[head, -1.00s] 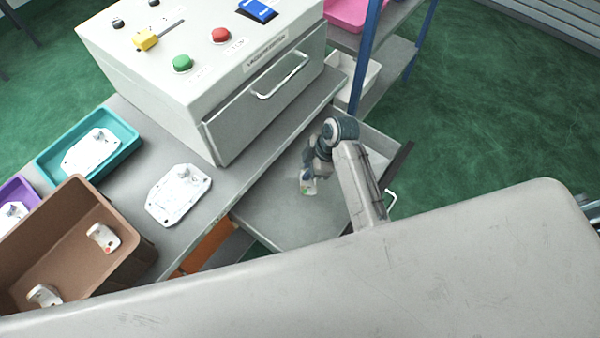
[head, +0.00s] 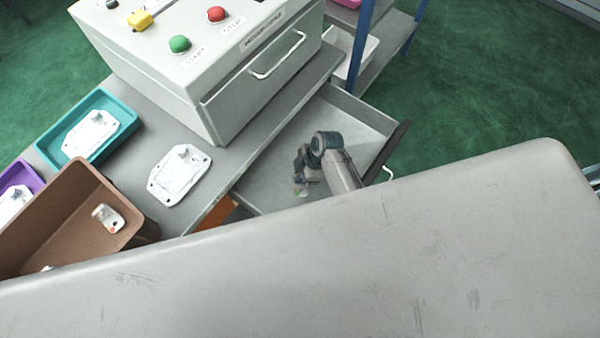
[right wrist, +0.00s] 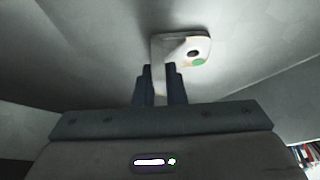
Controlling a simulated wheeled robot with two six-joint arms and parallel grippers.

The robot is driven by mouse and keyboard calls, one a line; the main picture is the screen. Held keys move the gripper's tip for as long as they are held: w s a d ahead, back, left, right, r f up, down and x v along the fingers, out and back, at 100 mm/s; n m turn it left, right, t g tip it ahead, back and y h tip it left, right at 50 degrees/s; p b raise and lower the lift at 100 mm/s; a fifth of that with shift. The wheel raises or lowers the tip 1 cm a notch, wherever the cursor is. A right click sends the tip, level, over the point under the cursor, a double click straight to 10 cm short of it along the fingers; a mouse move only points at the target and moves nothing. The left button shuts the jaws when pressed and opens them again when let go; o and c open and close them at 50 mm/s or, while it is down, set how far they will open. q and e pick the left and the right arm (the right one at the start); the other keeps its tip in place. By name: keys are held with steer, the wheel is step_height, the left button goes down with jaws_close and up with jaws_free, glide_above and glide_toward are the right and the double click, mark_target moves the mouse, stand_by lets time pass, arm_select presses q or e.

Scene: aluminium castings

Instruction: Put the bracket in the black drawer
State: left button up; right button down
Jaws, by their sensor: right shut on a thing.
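The bracket (head: 299,191) is a small white part with a green dot. It is held in my right gripper (head: 301,179), over the inside of the open drawer. In the right wrist view the bracket (right wrist: 190,47) shows a dark hole beside the green dot, and the fingers of my right gripper (right wrist: 160,75) are shut on its near end. The drawer (head: 352,108) has a grey inside and a black front panel (head: 396,142), and is pulled out from under the bench. I cannot tell whether the bracket touches the drawer floor. My left gripper is out of view.
A brown bin (head: 62,222) holds similar white parts. A teal tray (head: 125,112) and a purple tray (head: 28,172) hold white castings. Another casting (head: 180,178) lies on the bench. A white machine (head: 205,75) stands behind, and a blue-posted shelf (head: 362,45) at back right.

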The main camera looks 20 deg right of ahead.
steer(key=c, duration=1.5)
jaws_free()
steer(key=b+v, duration=0.1)
steer(key=v, duration=1.1)
